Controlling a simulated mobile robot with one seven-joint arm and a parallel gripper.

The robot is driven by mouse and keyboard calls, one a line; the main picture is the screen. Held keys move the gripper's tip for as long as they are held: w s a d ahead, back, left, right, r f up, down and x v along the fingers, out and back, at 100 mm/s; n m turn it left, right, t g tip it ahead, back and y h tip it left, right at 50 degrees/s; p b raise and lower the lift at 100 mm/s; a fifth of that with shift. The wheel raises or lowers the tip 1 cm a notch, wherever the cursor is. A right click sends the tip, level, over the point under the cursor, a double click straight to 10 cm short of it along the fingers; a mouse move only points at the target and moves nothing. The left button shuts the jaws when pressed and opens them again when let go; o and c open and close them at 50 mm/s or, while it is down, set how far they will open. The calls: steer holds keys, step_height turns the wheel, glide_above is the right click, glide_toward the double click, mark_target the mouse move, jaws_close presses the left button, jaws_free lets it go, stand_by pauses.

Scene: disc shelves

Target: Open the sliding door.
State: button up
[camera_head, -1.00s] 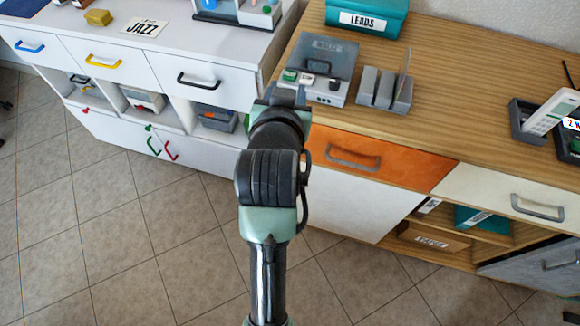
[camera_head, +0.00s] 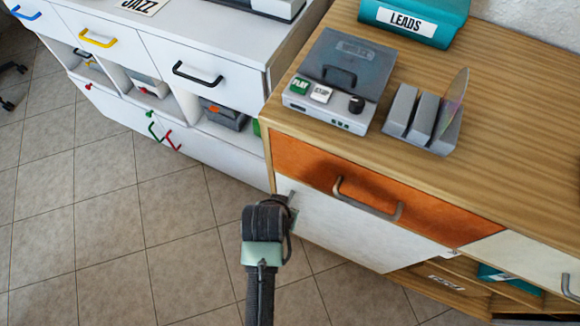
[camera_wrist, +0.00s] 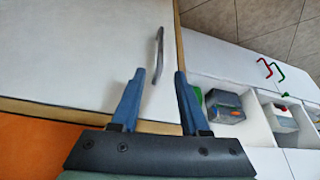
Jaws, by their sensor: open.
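The sliding door (camera_head: 345,228) is a plain white panel on the wooden cabinet, below the orange drawer. It fills the upper left of the wrist view (camera_wrist: 75,55), and no opening shows beside it. Its thin grey upright handle (camera_wrist: 158,52) is near the door's edge. My gripper (camera_wrist: 159,73) is open, with its two blue fingers on either side of the handle's near end. I cannot tell whether either finger touches it. In the head view, my wrist hides most of my gripper at the door's left edge.
The orange drawer (camera_head: 365,190) with its grey handle is just above the door. A white cabinet (camera_head: 225,150) with open cubbies stands close on the left. A disc player (camera_head: 335,85) and a disc rack (camera_head: 425,120) sit on the wooden top. Tiled floor is clear in front.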

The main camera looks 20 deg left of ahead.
steer(key=b+x, duration=0.4)
steer(key=x, duration=0.7)
steer(key=shift+a+f, duration=0.1)
steer(key=shift+c, duration=0.3)
jaws_close()
stand_by(0.8)
